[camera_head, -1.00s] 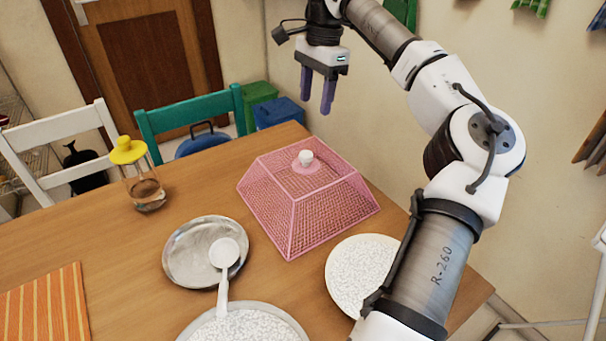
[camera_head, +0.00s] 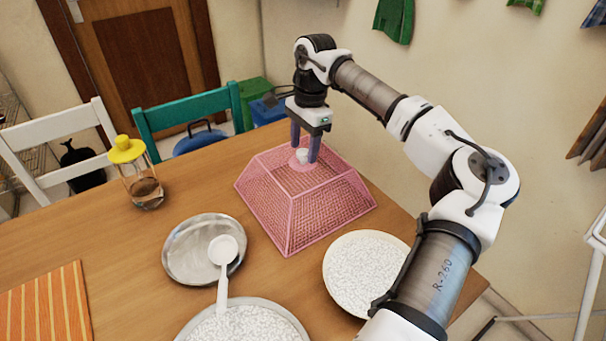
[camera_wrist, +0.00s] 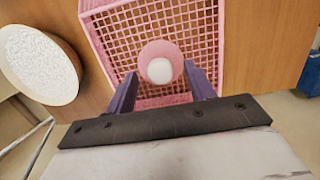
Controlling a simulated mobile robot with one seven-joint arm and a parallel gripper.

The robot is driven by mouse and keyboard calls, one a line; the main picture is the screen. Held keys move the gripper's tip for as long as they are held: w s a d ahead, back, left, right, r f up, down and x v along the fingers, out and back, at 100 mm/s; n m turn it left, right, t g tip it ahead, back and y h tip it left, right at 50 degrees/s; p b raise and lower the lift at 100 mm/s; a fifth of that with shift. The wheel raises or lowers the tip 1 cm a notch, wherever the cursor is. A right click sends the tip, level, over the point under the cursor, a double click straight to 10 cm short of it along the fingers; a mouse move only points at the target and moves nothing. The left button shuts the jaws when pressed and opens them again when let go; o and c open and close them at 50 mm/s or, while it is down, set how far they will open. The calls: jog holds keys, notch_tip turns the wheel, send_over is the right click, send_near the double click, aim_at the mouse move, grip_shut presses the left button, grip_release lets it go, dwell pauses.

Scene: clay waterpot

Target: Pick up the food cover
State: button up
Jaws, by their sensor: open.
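The food cover (camera_head: 290,205) is a pink mesh frame with sloping sides and a white knob (camera_head: 302,156) on a pink disc at its top. It stands upright on the wooden table. My gripper (camera_head: 304,160) points down at the top of the cover, its fingers open on either side of the knob. In the wrist view the knob (camera_wrist: 160,70) lies centred just ahead of the gap between the fingertips of my gripper (camera_wrist: 160,80). I cannot tell whether the fingers touch the cover (camera_wrist: 118,42).
A metal plate (camera_head: 180,255) with a white spoon (camera_head: 222,270) and a plate of white grains (camera_head: 365,270) are near the cover. A yellow-lidded glass jar (camera_head: 140,180) stands to the left. A green chair (camera_head: 180,110) is behind the table (camera_head: 90,240).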

jog(key=shift+f, duration=0.55)
grip_shut()
jog(key=shift+r, duration=0.15)
